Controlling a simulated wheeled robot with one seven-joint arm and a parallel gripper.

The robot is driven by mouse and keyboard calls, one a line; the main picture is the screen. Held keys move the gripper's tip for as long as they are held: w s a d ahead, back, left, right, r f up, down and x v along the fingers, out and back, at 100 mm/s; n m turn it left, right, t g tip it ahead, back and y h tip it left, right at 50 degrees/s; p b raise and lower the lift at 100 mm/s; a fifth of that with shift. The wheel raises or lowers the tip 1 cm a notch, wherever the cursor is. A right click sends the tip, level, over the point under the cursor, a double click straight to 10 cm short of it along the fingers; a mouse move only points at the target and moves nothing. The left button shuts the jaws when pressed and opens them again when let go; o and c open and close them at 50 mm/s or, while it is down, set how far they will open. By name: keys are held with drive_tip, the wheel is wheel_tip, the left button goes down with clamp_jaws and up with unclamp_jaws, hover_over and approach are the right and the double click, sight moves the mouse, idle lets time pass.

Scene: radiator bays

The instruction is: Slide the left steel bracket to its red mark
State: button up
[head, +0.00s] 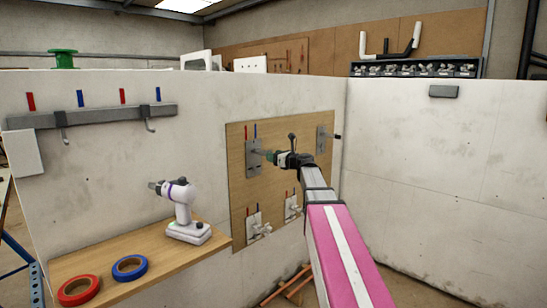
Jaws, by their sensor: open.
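A dark steel rail (95,114) is fixed to the white wall at the left in the head view. The left steel bracket (62,130), a hooked piece, hangs on the rail between a red mark (31,101) to its left and a blue mark (80,98) to its right. A second steel bracket (149,122) hangs near the right end, between another red mark (123,96) and blue mark (158,94). My gripper (268,156) is open, in front of the wooden board, far right of the left bracket. Its fingertips are small and partly unclear.
The wooden board (290,185) bears a grey plate (253,170) close to my gripper, and valves below. A wooden shelf (150,262) under the rail holds a white drill (182,210), red tape (78,290) and blue tape (130,268). The wall around the left bracket is clear.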

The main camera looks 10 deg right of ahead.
drive_tip(key=shift+w+a, duration=0.3)
drive_tip(key=shift+w, duration=0.1)
clamp_jaws()
drive_tip(key=shift+s+a, duration=0.7)
drive_tip(key=shift+a, duration=0.2)
drive_tip(key=shift+s+a, duration=0.7)
drive_tip(key=shift+a, duration=0.15)
unclamp_jaws()
drive_tip(key=shift+w, duration=0.1)
drive_tip(key=v, duration=1.1)
drive_tip(key=shift+w, duration=0.1)
